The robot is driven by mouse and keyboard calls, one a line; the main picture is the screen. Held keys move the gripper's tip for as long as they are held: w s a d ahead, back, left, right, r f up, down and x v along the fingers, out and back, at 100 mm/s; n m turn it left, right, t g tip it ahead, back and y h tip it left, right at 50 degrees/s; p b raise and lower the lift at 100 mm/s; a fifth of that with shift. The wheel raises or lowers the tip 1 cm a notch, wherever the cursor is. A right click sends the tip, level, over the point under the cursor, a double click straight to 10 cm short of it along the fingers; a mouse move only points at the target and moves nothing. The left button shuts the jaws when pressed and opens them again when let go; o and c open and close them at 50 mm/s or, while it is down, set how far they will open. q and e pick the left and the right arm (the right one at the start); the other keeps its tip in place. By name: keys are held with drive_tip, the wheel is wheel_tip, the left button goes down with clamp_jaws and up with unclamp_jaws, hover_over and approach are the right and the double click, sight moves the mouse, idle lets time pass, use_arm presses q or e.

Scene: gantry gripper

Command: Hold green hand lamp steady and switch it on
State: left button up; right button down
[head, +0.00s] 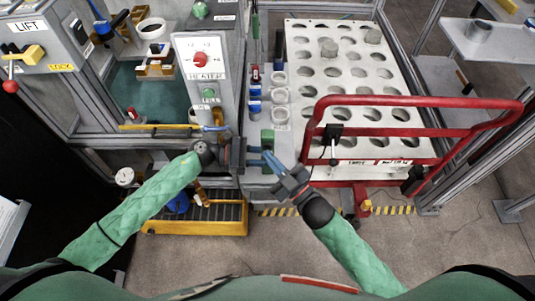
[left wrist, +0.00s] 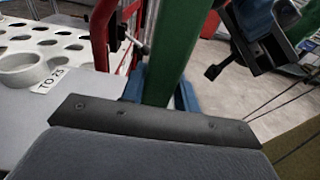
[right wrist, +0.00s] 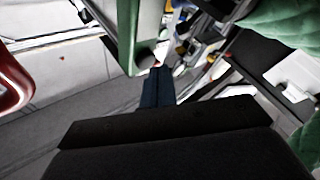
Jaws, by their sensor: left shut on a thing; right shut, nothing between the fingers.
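The green hand lamp (head: 267,137) is at the front edge of the grey bench, between my two grippers. My left gripper (head: 257,150) is shut on it; in the left wrist view the long green lamp body (left wrist: 176,48) stands between the blue fingertips. My right gripper (head: 267,157) is shut and empty, its fingertips close beside the lamp. In the right wrist view the shut blue fingers (right wrist: 155,88) point at the lamp's end (right wrist: 143,45). I cannot tell whether they touch it. The lamp's switch and whether it is lit cannot be made out.
A white tray with round holes (head: 355,75) lies behind and right, with a red rail (head: 430,102) in front of it. White cups (head: 280,95) and blue items (head: 254,100) stand behind the lamp. The heater panel (head: 203,62) rises at left. A yellow-edged crate (head: 205,228) sits below.

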drive_tip(key=shift+w, duration=0.2)
idle(0.4)
drive_tip(key=shift+w, duration=0.3)
drive_tip(key=shift+s, duration=0.6)
drive_tip(key=shift+s, duration=2.9)
use_arm(q)
drive_tip(key=o, duration=0.9)
drive_tip(key=shift+o, duration=0.2)
